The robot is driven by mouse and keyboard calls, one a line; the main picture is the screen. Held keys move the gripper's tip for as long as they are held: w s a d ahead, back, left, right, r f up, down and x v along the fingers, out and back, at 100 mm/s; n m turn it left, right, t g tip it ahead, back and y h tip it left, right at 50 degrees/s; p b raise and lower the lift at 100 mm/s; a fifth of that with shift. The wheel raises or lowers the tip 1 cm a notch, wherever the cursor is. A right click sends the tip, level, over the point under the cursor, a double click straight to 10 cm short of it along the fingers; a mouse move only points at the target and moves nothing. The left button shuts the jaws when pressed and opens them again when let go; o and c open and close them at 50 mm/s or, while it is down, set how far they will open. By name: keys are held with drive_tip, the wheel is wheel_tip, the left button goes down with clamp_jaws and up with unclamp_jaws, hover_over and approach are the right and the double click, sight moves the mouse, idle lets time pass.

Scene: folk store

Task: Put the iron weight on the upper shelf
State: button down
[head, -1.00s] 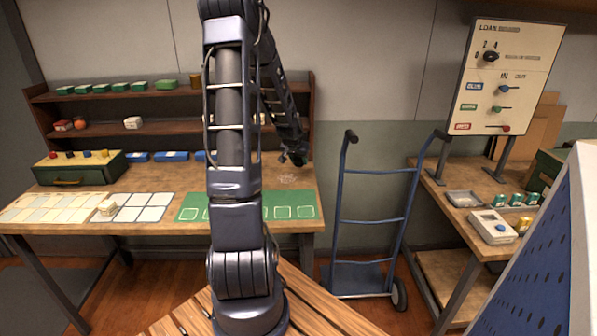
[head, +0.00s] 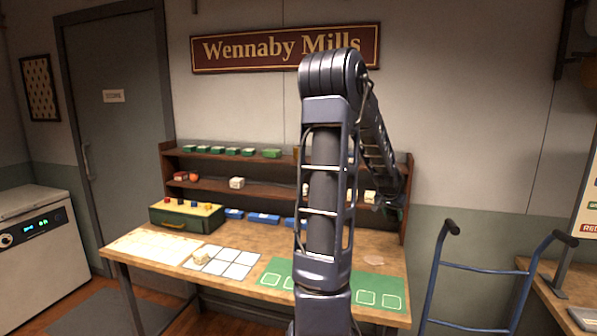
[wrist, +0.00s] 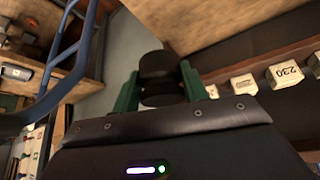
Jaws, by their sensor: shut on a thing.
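My gripper (wrist: 160,88) is shut on a dark, round iron weight (wrist: 158,66), held between its two green fingers in the wrist view. In the head view my gripper (head: 396,205) is small and dark at the right end of the shelf unit, around the height of the lower shelf. I cannot make out the weight there. The upper shelf (head: 218,157) is a brown board carrying several green boxes (head: 232,151) on its left half. My arm hides part of its right half.
The lower shelf (head: 265,191) holds small pale blocks; one reads 230 (wrist: 286,73) in the wrist view. A green drawer box (head: 180,218) stands on the table (head: 150,262). A blue hand truck (head: 480,268) stands right of the table.

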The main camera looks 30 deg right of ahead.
wheel_tip(320, 180, up, 42)
drive_tip(key=f, duration=0.1)
drive_tip(key=w+a+r+n, duration=0.1)
drive_tip(key=w+r, duration=0.2)
drive_tip(key=w, duration=1.8)
drive_tip(key=w+a+f+n+t+y, duration=0.15)
drive_tip(key=w+a, duration=0.25)
drive_tip(key=w, duration=0.7)
drive_tip(key=w+a+f+n+h, duration=0.15)
drive_tip(key=w+a, duration=0.25)
drive_tip(key=w, duration=0.7)
drive_tip(key=shift+y, duration=0.5)
wheel_tip(320, 180, down, 25)
drive_tip(key=shift+s+a+r, duration=0.1)
drive_tip(key=c, duration=0.8)
unclamp_jaws()
drive_tip(key=shift+f, duration=0.25)
drive_tip(key=shift+o, duration=0.2)
